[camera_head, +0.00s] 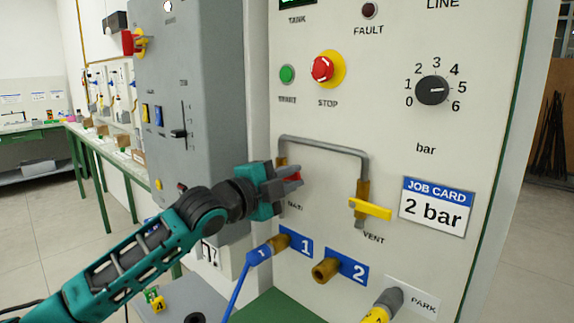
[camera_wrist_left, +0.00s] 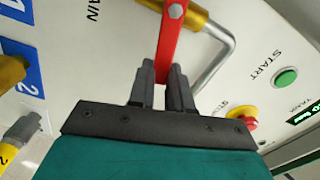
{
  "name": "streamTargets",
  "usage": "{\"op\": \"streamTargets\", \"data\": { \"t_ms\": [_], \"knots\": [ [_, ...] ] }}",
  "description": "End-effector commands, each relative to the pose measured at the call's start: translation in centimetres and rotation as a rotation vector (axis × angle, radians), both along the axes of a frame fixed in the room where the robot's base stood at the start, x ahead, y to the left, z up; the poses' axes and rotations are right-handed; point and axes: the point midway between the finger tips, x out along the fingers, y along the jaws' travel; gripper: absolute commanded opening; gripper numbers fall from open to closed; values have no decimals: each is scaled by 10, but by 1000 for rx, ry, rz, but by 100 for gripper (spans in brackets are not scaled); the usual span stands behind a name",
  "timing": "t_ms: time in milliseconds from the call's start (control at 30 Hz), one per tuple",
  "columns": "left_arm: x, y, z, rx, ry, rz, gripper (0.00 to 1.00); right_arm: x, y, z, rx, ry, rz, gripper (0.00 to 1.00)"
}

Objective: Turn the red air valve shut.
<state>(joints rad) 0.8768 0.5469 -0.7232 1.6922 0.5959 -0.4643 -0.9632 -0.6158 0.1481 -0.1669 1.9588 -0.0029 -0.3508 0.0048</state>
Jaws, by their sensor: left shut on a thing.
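The red air valve's lever (camera_head: 291,177) is on the white panel, at the left leg of a grey bent pipe (camera_head: 325,145), by a partly hidden label. My left gripper (camera_head: 290,180) covers much of it in the head view. In the left wrist view the red lever (camera_wrist_left: 169,45) runs from its pivot bolt down between the two fingers of my left gripper (camera_wrist_left: 168,78), which is shut on its end. There the lever lies across the brass valve body (camera_wrist_left: 195,20). My right gripper is not in view.
A yellow VENT lever (camera_head: 370,209) is right of the red one. Hose plug 1 (camera_head: 267,249) and brass port 2 (camera_head: 325,270) are below. A red STOP button (camera_head: 322,69), a green START button (camera_head: 287,74) and a pressure knob (camera_head: 432,90) are above.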

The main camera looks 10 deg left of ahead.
Motion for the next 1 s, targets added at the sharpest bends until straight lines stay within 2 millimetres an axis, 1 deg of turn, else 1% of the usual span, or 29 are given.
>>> {"op": "streamTargets", "data": {
  "t_ms": [167,400,1000],
  "knots": [
    [-1,-1,-7,103,-65,-1,0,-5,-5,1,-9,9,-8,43],
    [-1,-2,-14,189,-122,-2,0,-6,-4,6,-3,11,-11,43],
    [-1,-2,-18,228,-149,-1,0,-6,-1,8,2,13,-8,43]
  ]
}}
